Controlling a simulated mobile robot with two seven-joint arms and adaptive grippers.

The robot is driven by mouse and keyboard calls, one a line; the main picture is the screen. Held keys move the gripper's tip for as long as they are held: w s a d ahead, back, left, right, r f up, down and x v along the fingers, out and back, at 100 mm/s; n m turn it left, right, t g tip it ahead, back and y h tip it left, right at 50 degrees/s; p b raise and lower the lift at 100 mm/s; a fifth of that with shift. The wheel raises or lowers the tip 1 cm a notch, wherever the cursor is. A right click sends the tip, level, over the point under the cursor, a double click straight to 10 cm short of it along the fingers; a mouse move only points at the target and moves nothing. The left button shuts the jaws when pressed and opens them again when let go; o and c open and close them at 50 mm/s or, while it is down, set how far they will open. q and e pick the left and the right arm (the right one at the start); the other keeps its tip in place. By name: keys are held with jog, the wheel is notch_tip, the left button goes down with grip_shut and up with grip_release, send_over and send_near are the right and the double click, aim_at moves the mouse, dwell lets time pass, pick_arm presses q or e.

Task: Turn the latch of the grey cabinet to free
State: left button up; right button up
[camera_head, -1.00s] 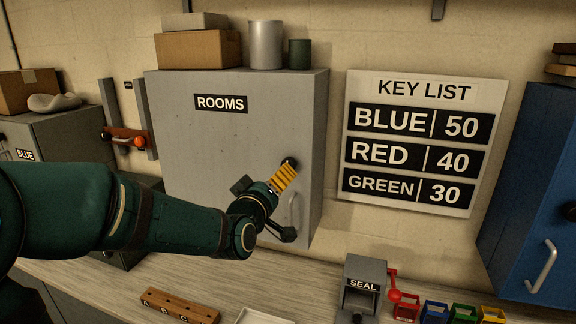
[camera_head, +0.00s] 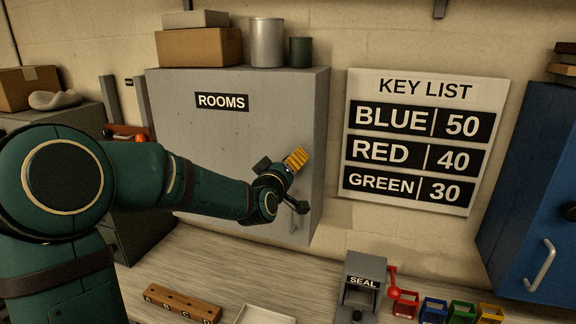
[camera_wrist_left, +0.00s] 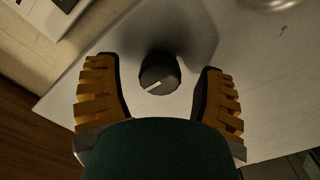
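The grey cabinet (camera_head: 225,140) labelled ROOMS stands at the centre of the head view, its door shut. Its latch is a dark round knob (camera_wrist_left: 158,78) with a white pointer line, clear in the left wrist view. The line runs slantwise, lower left to upper right. In the head view the knob is hidden behind my fingers. My left gripper (camera_head: 297,157) is in front of the upper right of the door. In the left wrist view its yellow-brown fingers (camera_wrist_left: 158,64) are wide open, one on each side of the knob, with gaps to it. My right gripper is not in view.
A door handle (camera_head: 294,215) is partly hidden below my left gripper. A key list board (camera_head: 420,205) hangs to the right, and a blue cabinet (camera_head: 525,180) stands beyond it. A seal press (camera_head: 365,270), coloured bins and a lettered wooden block (camera_head: 182,302) are on the bench.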

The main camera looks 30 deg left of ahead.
pick_arm(q)
jog(key=c, duration=1)
grip_shut()
jog(key=m+b, duration=0.6)
jog(key=m, duration=0.5)
jog(key=shift+r+m, duration=0.1)
jog(key=shift+m, duration=0.2)
jog(key=m, duration=0.2)
jog(key=shift+m, duration=0.3)
jog(key=shift+m+p, duration=0.45)
jog(key=shift+m, duration=1.45)
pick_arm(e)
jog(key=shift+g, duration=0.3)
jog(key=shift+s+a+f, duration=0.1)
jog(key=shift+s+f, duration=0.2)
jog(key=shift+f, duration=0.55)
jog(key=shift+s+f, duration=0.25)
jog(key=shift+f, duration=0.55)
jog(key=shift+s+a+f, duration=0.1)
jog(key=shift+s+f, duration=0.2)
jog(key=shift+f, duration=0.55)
